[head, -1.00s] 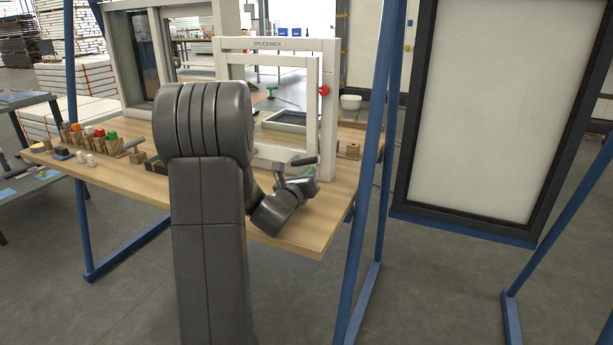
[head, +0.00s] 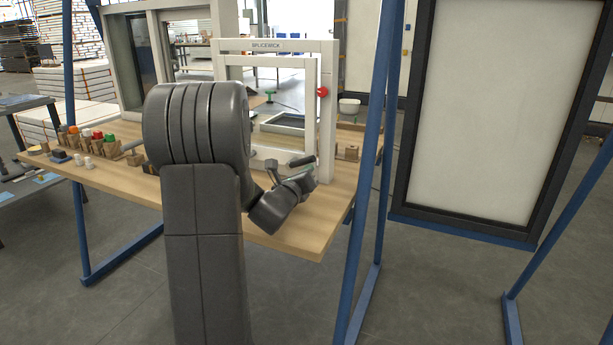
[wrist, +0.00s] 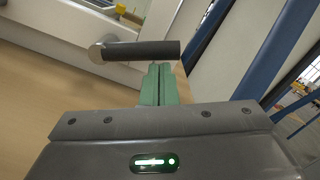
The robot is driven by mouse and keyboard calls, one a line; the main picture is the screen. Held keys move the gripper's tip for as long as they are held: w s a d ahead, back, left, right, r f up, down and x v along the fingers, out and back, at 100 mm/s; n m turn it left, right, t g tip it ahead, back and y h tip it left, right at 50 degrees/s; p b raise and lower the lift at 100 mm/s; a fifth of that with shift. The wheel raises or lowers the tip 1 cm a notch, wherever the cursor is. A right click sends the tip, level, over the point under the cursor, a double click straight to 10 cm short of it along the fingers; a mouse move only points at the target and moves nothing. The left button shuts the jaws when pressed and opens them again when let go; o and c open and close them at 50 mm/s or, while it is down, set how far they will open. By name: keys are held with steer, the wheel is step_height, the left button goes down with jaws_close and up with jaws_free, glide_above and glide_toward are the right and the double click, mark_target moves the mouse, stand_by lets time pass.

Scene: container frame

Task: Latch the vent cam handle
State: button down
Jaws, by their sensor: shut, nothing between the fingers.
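The vent cam handle (wrist: 140,50) is a dark cylindrical grip with a round metal pivot end (wrist: 97,52). In the wrist view it lies nearly level, pivot at left, free end at right. It also shows in the head view (head: 302,160), at the lower right corner of the white vent frame (head: 318,110). My gripper (wrist: 159,68) has its green fingers closed together, with nothing between them. The fingertips are right at the near side of the grip, towards its free end; I cannot tell whether they touch. The latch's catch is not clearly visible.
The wooden bench (head: 280,235) carries the frame. Several small coloured parts in holders (head: 85,140) stand at the left. A red knob (head: 322,91) is on the frame's right post. A blue upright (head: 370,170) stands close at the right. Bare bench lies in front.

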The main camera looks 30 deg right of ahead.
steer(key=r+n, duration=0.2)
steer(key=n, duration=0.1)
steer(key=shift+w+a+b, duration=0.2)
steer(key=shift+b, duration=0.15)
steer(key=w+r+n+p, duration=0.1)
steer(key=n, duration=0.1)
steer(key=w+a+r+n+p, duration=0.1)
steer(key=n, duration=0.2)
steer(key=a+r+n+p, duration=0.1)
steer(key=n, duration=0.2)
steer(key=shift+w+a+r, duration=0.2)
steer(key=shift+w+r, duration=0.05)
steer(key=shift+w, duration=0.15)
steer(key=shift+w+a, duration=0.1)
steer(key=shift+w, duration=0.05)
